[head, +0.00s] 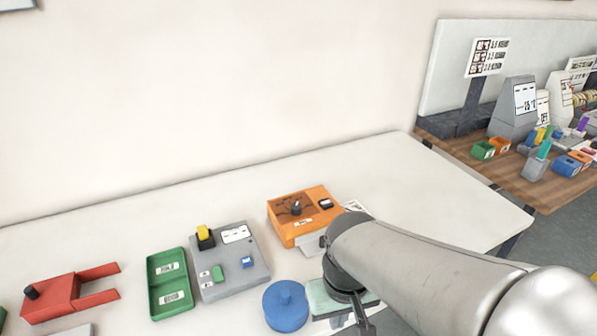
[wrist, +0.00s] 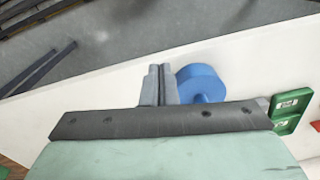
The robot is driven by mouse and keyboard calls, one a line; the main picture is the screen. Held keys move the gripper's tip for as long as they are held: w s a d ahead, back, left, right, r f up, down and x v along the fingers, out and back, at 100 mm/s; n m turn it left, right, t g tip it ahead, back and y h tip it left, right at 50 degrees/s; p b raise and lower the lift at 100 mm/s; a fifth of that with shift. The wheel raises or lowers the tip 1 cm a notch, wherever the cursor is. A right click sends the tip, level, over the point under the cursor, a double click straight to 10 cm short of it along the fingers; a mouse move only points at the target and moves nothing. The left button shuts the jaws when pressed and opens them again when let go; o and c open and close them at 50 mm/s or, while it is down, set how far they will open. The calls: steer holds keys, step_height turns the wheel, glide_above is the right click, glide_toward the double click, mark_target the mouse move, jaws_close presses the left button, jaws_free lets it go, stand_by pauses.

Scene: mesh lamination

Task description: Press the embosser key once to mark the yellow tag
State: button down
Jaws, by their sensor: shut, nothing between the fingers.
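A grey box device (head: 232,270) stands on the white table, left of centre in the head view. A yellow block (head: 204,232) sits on a black mount at its back left, with small green and blue pieces and white labels on its top. An orange device (head: 300,214) with a dark knob stands to its right. I cannot tell which device is the embosser, and no yellow tag can be made out for sure. My gripper (wrist: 157,70) is shut and empty, at the right of the blue round piece (head: 286,305) in the head view. The blue piece also shows beside the fingers in the wrist view (wrist: 201,84).
A green tray (head: 168,280) with labels and a red forked tool (head: 70,294) lie to the left. A wooden bench (head: 480,170) with other equipment stands at far right. The table's back is clear.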

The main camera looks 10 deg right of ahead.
steer(key=shift+w, duration=0.1)
step_height(320, 180, up, 6)
steer(key=m+t+y+p, duration=0.45)
steer(key=m+t, duration=0.35)
steer(key=m, duration=1.4)
glide_above(329, 204)
steer(key=shift+m+h, duration=0.3)
steer(key=shift+h, duration=0.05)
steer(key=shift+f, duration=0.15)
step_height(329, 204, down, 9)
steer(key=b, duration=0.7)
steer(key=shift+b, duration=0.35)
